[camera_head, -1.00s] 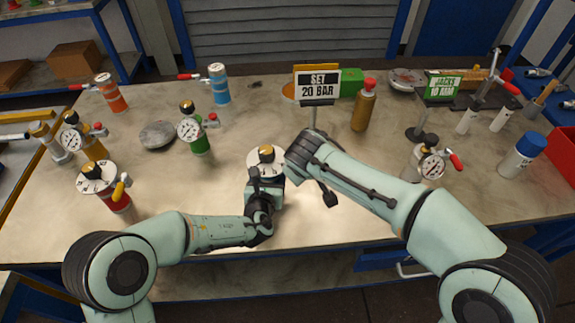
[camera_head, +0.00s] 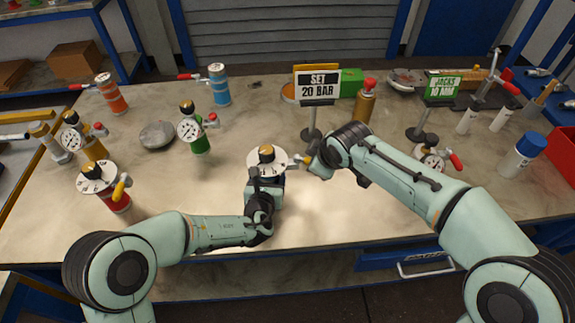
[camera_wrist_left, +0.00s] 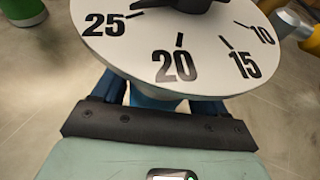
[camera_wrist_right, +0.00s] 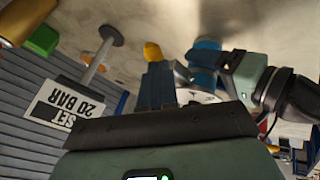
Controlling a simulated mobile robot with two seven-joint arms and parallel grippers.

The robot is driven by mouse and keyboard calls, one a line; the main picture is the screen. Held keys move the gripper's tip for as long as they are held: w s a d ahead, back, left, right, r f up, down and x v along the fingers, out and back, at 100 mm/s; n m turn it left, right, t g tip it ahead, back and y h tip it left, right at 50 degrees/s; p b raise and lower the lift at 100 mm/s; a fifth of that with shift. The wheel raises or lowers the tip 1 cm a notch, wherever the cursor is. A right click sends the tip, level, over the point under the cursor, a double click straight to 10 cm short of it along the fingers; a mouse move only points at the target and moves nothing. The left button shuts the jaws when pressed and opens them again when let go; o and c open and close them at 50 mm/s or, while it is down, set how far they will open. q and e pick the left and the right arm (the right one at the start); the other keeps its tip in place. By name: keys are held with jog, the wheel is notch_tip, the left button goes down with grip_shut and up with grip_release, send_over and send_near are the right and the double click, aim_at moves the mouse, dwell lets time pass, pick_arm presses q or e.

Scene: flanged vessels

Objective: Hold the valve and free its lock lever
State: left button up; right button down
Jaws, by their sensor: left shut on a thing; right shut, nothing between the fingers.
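The valve has a blue body (camera_wrist_left: 150,98) and a white dial plate (camera_head: 258,166) with a black knob and yellow top. My left gripper (camera_head: 266,184) is shut on its body below the dial, and the valve looks upright. In the left wrist view the dial (camera_wrist_left: 174,62) shows 25, 20, 15 and 10. The yellow lock lever (camera_wrist_left: 290,22) sticks out on the dial's right side; it also shows in the head view (camera_head: 306,159). My right gripper (camera_head: 312,167) is shut and empty beside the lever's end. In the right wrist view its fingers (camera_wrist_right: 158,85) are close to a yellow tip (camera_wrist_right: 152,51); contact cannot be told.
The "SET 20 BAR" sign (camera_head: 318,84) stands behind my right gripper. A bronze bottle (camera_head: 365,104) and another gauge valve (camera_head: 432,160) are to the right. A green-bodied valve (camera_head: 199,140) and a red one (camera_head: 118,202) are on the left. The front middle table is clear.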

jog(key=shift+w+d, duration=0.3)
jog(key=shift+d, duration=0.05)
jog(key=shift+w+d, duration=0.4)
jog(key=shift+w, duration=0.2)
dwell(1.4)
jog(key=shift+w+a, duration=0.1)
jog(key=shift+a, duration=0.1)
dwell(2.4)
